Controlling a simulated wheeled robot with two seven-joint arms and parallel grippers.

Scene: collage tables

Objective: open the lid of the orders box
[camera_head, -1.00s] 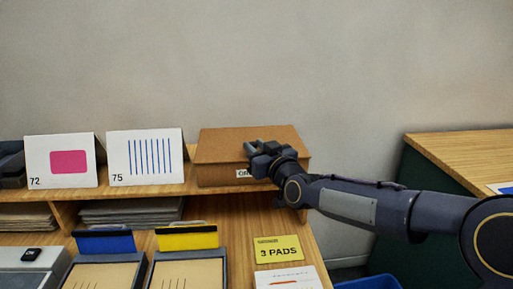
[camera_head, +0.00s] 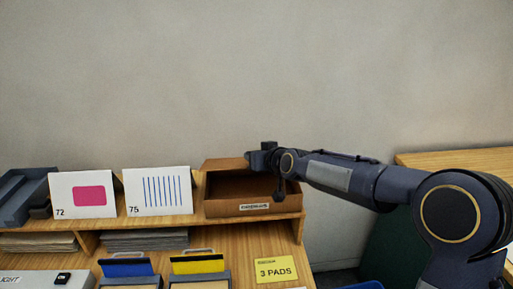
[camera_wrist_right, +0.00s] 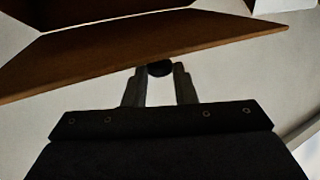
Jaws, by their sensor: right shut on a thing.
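The orders box (camera_head: 225,209) is a brown box with a white label on its front, standing on the right end of the wooden shelf. Its lid (camera_head: 222,163) is swung up and back, and the dark inside of the box shows. My right gripper (camera_head: 262,158) is at the lid, above the back of the box. In the right wrist view the fingers (camera_wrist_right: 159,78) are shut on a dark round knob (camera_wrist_right: 159,68) at the brown lid (camera_wrist_right: 150,50). My right forearm hides part of the box's right side. My left gripper is not in view.
Two white cards, 72 (camera_head: 82,207) and 75 (camera_head: 157,205), stand on the shelf left of the box. A yellow "3 PADS" sign (camera_head: 276,269) is below. The grey wall (camera_head: 250,70) is behind the shelf. Another wooden table (camera_head: 470,158) is at the right.

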